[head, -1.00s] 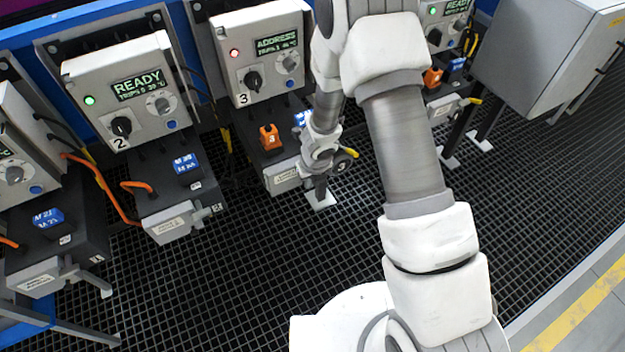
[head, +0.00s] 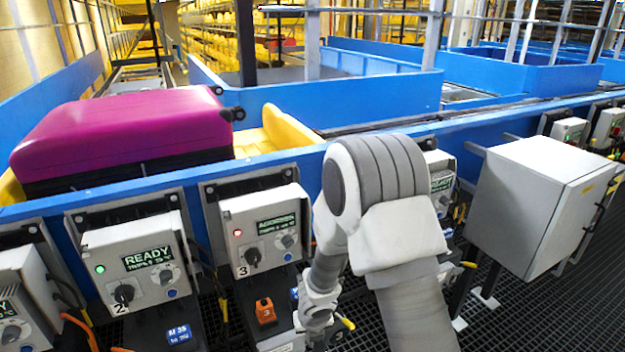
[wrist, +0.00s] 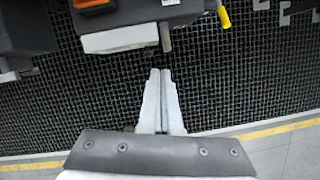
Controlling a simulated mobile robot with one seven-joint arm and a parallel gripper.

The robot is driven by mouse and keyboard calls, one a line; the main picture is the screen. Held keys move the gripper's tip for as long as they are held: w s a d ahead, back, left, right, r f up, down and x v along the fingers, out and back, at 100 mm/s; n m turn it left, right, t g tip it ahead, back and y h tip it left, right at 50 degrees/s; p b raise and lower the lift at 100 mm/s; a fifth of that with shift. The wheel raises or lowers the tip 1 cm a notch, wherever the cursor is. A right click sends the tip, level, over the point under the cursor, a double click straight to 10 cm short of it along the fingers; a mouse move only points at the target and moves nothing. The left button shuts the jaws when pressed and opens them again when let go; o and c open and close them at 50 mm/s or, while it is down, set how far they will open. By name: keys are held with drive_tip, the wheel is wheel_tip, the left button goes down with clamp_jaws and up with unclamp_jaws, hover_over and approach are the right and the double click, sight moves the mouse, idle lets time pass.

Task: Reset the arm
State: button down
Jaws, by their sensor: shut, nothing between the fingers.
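My gripper (wrist: 160,78) shows in the wrist view with its two fingers together and nothing between them. It points over the dark grid floor, just below a grey box (wrist: 110,40) with a short grey lever and a yellow-tipped part (wrist: 224,18). In the head view my arm reaches down the right of the middle, beside control unit 3 (head: 262,225). The gripper's fingertips are out of that view.
Unit 3 reads ADDRESS with a red light; unit 2 (head: 135,262) reads READY with a green light. A magenta suitcase (head: 125,130) lies in a yellow tray (head: 284,124) behind the blue rail. A grey cabinet (head: 530,200) stands right. Open grid floor (head: 515,310) lies front right.

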drive_tip(key=d+r+m+t+h+p, duration=0.1)
drive_tip(key=d+r+m, duration=0.45)
drive_tip(key=r, duration=0.35)
drive_tip(key=s+d+r+m+t+h+p, duration=0.1)
drive_tip(key=d+r+m, duration=0.3)
drive_tip(key=r+m, duration=0.4)
drive_tip(key=d+r+m+t+h+p, duration=0.15)
drive_tip(key=d+r+m, duration=0.3)
drive_tip(key=r, duration=0.55)
drive_tip(key=s+r+m+y+p, duration=0.1)
drive_tip(key=s+r+m, duration=0.6)
drive_tip(key=s+m, duration=0.3)
drive_tip(key=s+r+m+g+y+p, duration=0.1)
drive_tip(key=s+r+m, duration=0.6)
drive_tip(key=s+m, duration=0.3)
drive_tip(key=shift+s+d+y, duration=0.3)
drive_tip(key=shift+s+y, duration=0.05)
drive_tip(key=shift+s, duration=0.2)
drive_tip(key=shift+g, duration=0.25)
